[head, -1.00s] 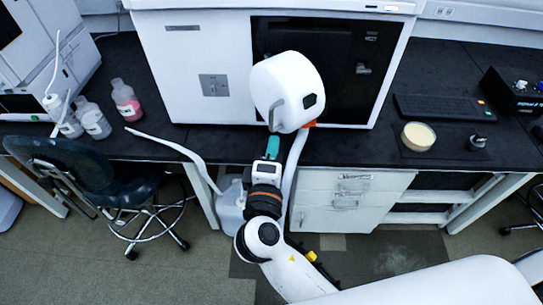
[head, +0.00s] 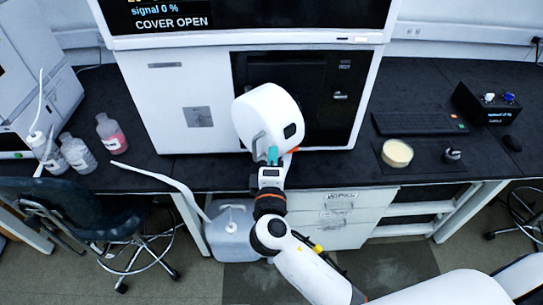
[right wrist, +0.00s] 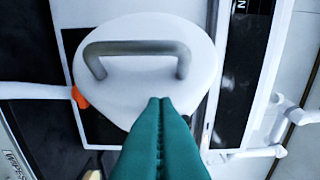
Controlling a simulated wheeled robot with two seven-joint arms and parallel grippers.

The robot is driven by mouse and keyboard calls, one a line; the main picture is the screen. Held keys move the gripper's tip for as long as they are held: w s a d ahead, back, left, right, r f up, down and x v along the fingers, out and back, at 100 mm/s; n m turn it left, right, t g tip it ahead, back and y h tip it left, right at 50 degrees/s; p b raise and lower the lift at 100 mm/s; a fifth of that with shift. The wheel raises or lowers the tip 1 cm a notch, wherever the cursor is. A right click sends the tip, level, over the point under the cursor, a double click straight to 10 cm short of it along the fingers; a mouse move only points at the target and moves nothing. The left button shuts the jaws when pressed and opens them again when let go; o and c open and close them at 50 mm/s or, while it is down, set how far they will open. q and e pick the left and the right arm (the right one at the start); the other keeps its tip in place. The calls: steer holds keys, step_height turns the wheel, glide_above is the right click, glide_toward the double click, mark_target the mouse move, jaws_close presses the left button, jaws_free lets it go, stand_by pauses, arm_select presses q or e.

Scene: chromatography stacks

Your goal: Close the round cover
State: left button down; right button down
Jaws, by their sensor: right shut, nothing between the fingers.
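The round cover (head: 268,108) is a thick white disc with a grey bar handle, standing out in front of the white instrument's dark front panel (head: 325,105). It fills the middle of the right wrist view (right wrist: 150,65), its handle (right wrist: 137,50) near the top. An orange piece (right wrist: 80,97) shows at its edge. The instrument's screen (head: 172,20) reads "COVER OPEN". My right gripper (head: 272,156), with teal fingers, is shut and empty, in front of the cover's lower part beside the handle. Contact cannot be told. My left gripper is not in view.
On the black bench (head: 330,172) stand bottles (head: 110,133) at left, and a keyboard (head: 418,123), a cream-topped round dish (head: 397,153) and a black box (head: 487,103) at right. A jug (head: 232,232) sits below the bench; a chair (head: 75,215) is at left.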

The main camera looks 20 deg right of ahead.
mark_target(284, 141)
steer(key=shift+d+r+n+y+p, duration=0.1)
steer(key=shift+d+n+y+p, duration=0.15)
steer(key=shift+d+y, duration=0.4)
steer(key=shift+d+n+y+p, duration=0.1)
steer(key=shift+d+n+y, duration=0.2)
steer(key=shift+d, duration=0.6)
steer(key=w+d+n+y+b, duration=0.2)
steer(key=w+d+n+y, duration=0.1)
steer(key=d, duration=0.6)
steer(key=w+d+n+y+b, duration=0.1)
steer(key=w+d+n+y, duration=0.3)
steer(key=d+y, duration=0.4)
steer(key=shift+w+d+b, duration=0.4)
steer(key=shift+w, duration=0.5)
steer(key=shift+d+n, duration=0.1)
steer(key=shift+n, duration=0.15)
